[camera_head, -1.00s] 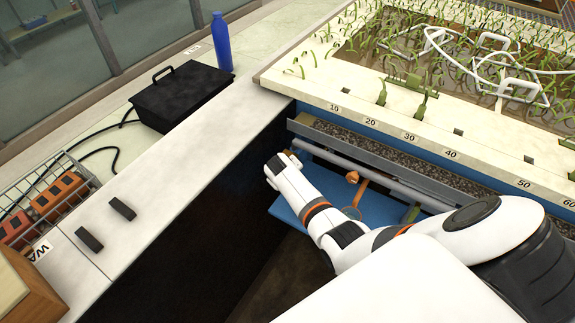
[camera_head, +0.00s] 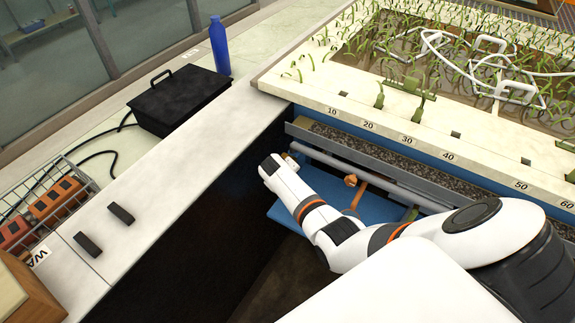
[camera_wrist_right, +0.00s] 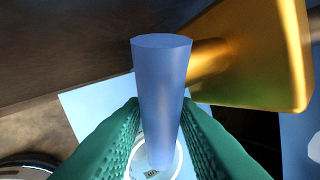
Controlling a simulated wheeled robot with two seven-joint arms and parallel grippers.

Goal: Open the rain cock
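The rain cock shows in the right wrist view as a brass body (camera_wrist_right: 270,55) on the right with a faceted blue handle (camera_wrist_right: 162,85). My right gripper's green fingers (camera_wrist_right: 162,110) lie on either side of the handle, with their tips close to its edges. White background shows between the lower parts of the fingers and the handle, and contact is unclear. In the head view my right arm reaches left below the flume's front edge, and its fingers are hidden. My left gripper is not in view.
The flume (camera_head: 445,158) has a numbered white rim and rows of green plants. A grey pipe (camera_head: 378,177), a brass fitting (camera_head: 350,181) and a blue panel (camera_head: 283,211) are close to the arm. A black box (camera_head: 180,97) and blue bottle (camera_head: 220,46) stand at left.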

